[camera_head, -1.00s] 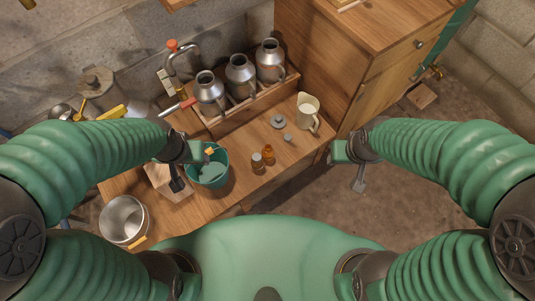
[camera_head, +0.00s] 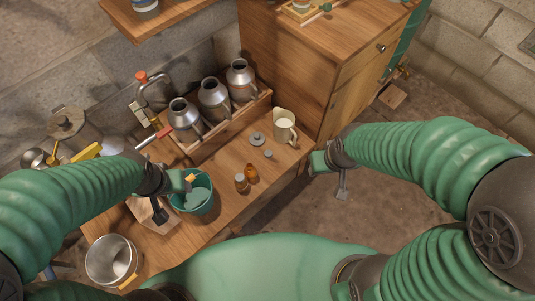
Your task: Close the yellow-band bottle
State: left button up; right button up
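Two small brown bottles stand close together on the wooden bench: a left bottle (camera_head: 241,183) with a greyish top and a more orange right bottle (camera_head: 252,173). No yellow band can be made out on either at this size. A small grey cap-like piece (camera_head: 268,154) and a larger grey lid (camera_head: 257,139) lie behind them. My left gripper (camera_head: 160,210) hangs beside the teal bucket (camera_head: 194,200), left of the bottles; its finger gap is unclear. My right gripper (camera_head: 342,186) hangs beyond the bench's right edge, apart from the bottles, its gap also unclear.
A cream jug (camera_head: 284,126) stands behind the bottles, right of the lid. Several metal cans stand in a wooden rack (camera_head: 228,118) at the back. A metal pot (camera_head: 112,262) is at front left. A wooden cabinet (camera_head: 300,65) rises behind. Bench in front of the bottles is clear.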

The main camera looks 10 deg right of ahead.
aim_at(250, 172)
jog(key=u, duration=0.4)
jog(key=l+u, duration=0.2)
jog(key=u, duration=0.2)
jog(key=l+u, duration=0.45)
jog(key=u, duration=0.3)
jog(key=k+l+u, duration=0.15)
jog(key=u, duration=0.25)
jog(key=k+l+u, duration=0.15)
jog(key=k+l, duration=0.2)
jog(key=l, duration=0.15)
jog(key=k+l+u, duration=0.15)
jog(key=k+l, duration=0.2)
jog(key=l, duration=0.15)
